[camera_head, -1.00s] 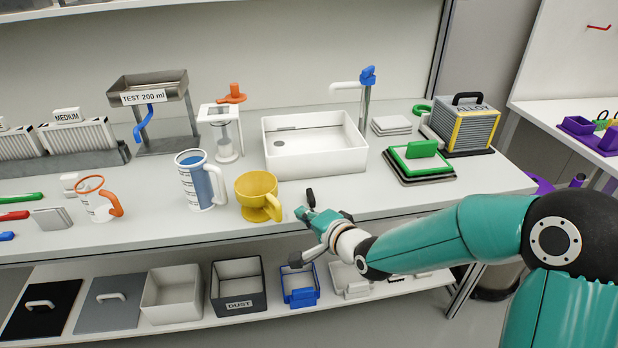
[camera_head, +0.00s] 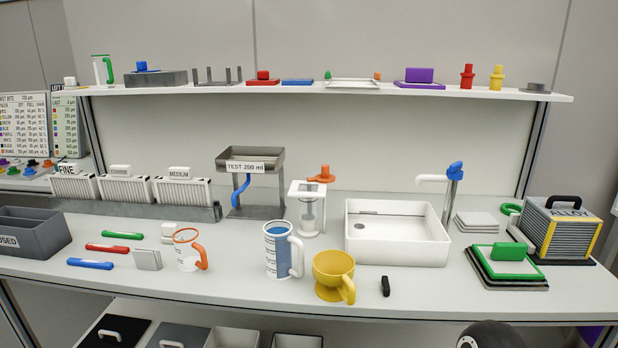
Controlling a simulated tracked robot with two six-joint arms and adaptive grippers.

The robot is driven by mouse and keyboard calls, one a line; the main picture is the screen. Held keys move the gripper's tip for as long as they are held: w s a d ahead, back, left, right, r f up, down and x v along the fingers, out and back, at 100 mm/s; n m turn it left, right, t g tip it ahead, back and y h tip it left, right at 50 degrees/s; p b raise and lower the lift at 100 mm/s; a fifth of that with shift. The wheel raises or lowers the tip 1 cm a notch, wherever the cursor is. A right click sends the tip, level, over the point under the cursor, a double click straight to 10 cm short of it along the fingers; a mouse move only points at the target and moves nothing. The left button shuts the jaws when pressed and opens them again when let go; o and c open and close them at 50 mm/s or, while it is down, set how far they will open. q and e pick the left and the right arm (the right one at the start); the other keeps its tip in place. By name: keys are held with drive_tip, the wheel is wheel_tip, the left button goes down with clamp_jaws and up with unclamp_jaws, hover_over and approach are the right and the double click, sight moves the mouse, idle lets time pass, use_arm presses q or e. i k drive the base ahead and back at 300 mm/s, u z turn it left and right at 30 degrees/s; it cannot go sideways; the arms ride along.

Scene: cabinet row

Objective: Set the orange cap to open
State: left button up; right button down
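The orange cap (camera_head: 322,174) shows in the head view, at the top of a white stand (camera_head: 307,206) with a clear cylinder in it. The cap has a raised knob and a flat part reaching to the left. It seems to sit at or just behind the stand's top right corner; I cannot tell exactly how it joins. No marking of open or shut is readable on it. Neither of my grippers is in view.
A white basin (camera_head: 398,232) stands right of the stand. A steel tray labelled TEST 200 ml (camera_head: 250,160) stands left. A blue-filled jug (camera_head: 283,250), yellow mug (camera_head: 333,272) and small black piece (camera_head: 385,286) are in front. The upper shelf (camera_head: 330,91) runs above.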

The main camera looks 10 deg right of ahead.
sight(326, 176)
drive_tip(key=z, duration=1.5)
drive_tip(key=i, duration=0.1)
drive_tip(key=u, duration=2.65)
drive_tip(key=k, duration=1.15)
drive_tip(key=z, duration=0.6)
drive_tip(key=i, duration=1)
drive_tip(key=z, duration=0.05)
